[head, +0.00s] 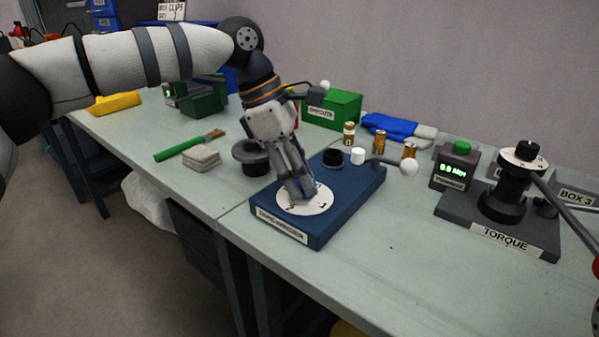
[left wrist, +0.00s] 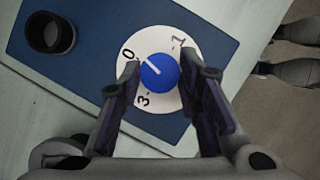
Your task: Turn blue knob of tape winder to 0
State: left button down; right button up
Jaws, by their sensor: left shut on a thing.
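The tape winder (head: 345,205) is a blue box on the bench with a white dial (head: 318,209) and a label on its front. In the left wrist view the blue knob (left wrist: 165,80) sits at the centre of the white dial (left wrist: 172,102). Its white pointer line points up-left, near the 0 and slightly towards the 1. A 3 shows below. My left gripper (head: 298,196) reaches down over the dial, shut on the knob, with one finger on each side. In the head view the gripper hides the knob.
A dark reel (head: 253,160) stands by the winder's far left edge, and a crank with a white ball (head: 408,167) by its right. A torque stand (head: 505,222) and a display box (head: 455,167) are at right. Bare bench lies in front of the torque stand.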

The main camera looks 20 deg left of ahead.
pick_arm(q)
jog(key=shift+s+n+t+p, duration=0.2)
jog(key=shift+n+t+p, duration=0.2)
jog(key=shift+n+p, duration=0.65)
jog(key=c, duration=1.1)
grip_release()
jog(key=shift+w+f, duration=0.1)
jog(key=shift+f, duration=0.3)
jog(key=shift+r, duration=0.1)
pick_arm(e)
jog(key=shift+w+r+t, duration=0.5)
jog(key=shift+w+r, duration=0.75)
pick_arm(q)
jog(key=shift+r, duration=0.1)
